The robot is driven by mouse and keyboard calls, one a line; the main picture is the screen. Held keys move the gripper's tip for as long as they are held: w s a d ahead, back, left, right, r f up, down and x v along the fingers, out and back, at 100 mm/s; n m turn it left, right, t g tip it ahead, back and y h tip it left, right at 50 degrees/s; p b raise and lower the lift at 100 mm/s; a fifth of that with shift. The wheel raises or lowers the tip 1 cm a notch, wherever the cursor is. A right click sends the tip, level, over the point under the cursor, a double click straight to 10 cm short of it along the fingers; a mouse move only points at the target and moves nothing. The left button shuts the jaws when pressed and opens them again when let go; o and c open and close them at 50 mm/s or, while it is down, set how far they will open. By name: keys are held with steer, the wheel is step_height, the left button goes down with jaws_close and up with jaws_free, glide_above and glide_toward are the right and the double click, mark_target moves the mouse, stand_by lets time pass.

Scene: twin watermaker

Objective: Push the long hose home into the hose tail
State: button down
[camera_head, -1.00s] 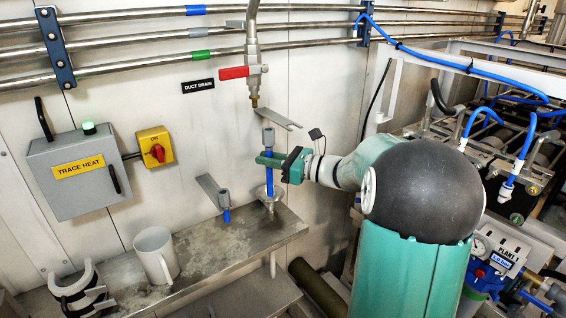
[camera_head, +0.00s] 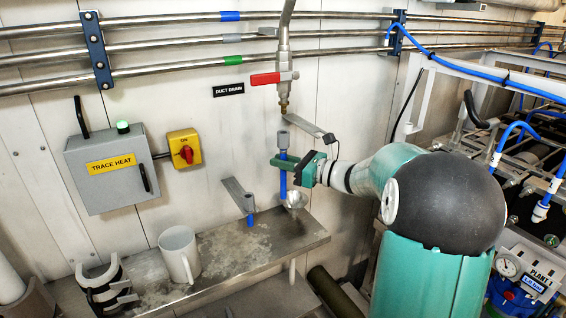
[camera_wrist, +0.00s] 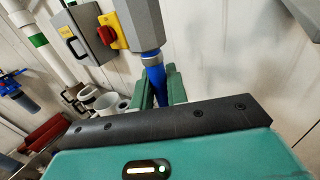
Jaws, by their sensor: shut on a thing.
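The long blue hose (camera_head: 283,184) stands upright with a grey cuff (camera_head: 283,140) on its top end. My gripper (camera_head: 285,160) is shut on the hose just below the cuff. In the wrist view the blue hose (camera_wrist: 156,80) sits between my green fingers and the grey cuff (camera_wrist: 130,24) rises above them. The brass hose tail (camera_head: 283,105) hangs under the red-handled valve (camera_head: 284,76). The cuff is below the tail, roughly in line with it in the head view, with a small gap between. The tail is not seen in the wrist view.
A bracket (camera_head: 309,127) projects beside the tail. A shorter blue hose (camera_head: 250,221) with a grey cuff hangs at another bracket (camera_head: 235,190).

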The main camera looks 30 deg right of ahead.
mark_target(284, 151)
steer(key=shift+s+r, duration=0.15)
steer(key=shift+r, duration=1.55)
steer(key=shift+r, duration=1.8)
steer(key=c, duration=1.3)
jaws_free()
steer(key=v, duration=1.3)
steer(key=shift+s+d, duration=0.15)
steer(key=shift+s, duration=0.15)
